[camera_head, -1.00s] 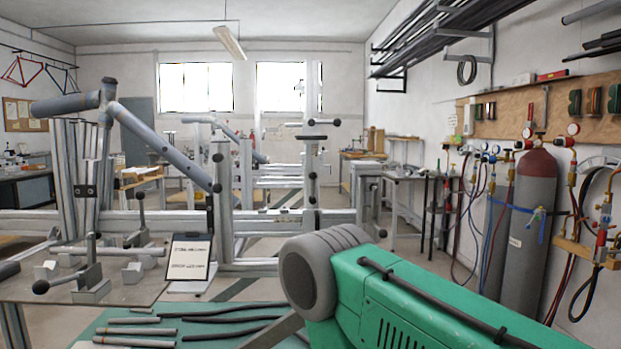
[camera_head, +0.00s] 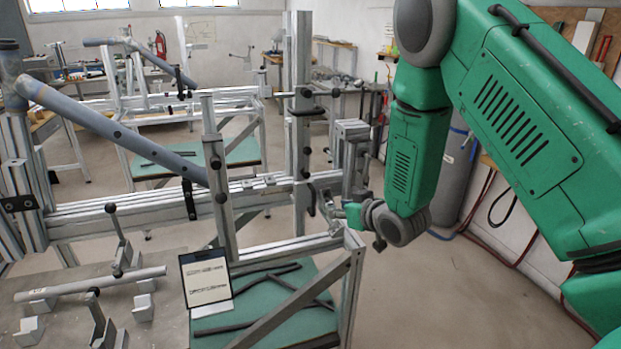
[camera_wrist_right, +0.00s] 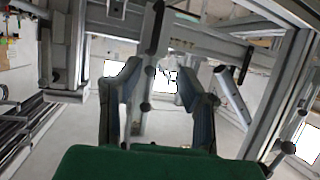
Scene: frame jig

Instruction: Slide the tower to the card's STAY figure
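The card (camera_head: 207,281), white with two printed lines in a black frame, leans upright at the front of the jig; its figures are too small to read. A tall grey metal upright (camera_head: 300,80), which looks like the tower, stands on the jig's long rail (camera_head: 130,212) with dark ball-ended levers on it. My right gripper (camera_head: 340,214) is just right of the upright's lower part, small and partly hidden among the jig parts. In the right wrist view the gripper (camera_wrist_right: 160,88) has its two fingers apart, with a dark ball-ended lever in line between them; I see no contact.
A shorter upright (camera_head: 218,170) stands left of the tall one, beside the sloping grey tube (camera_head: 115,130). A tube on blocks (camera_head: 90,284) lies on the front left plate. Dark rods (camera_head: 270,290) lie on the green surface below. Open floor (camera_head: 460,300) is at the right.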

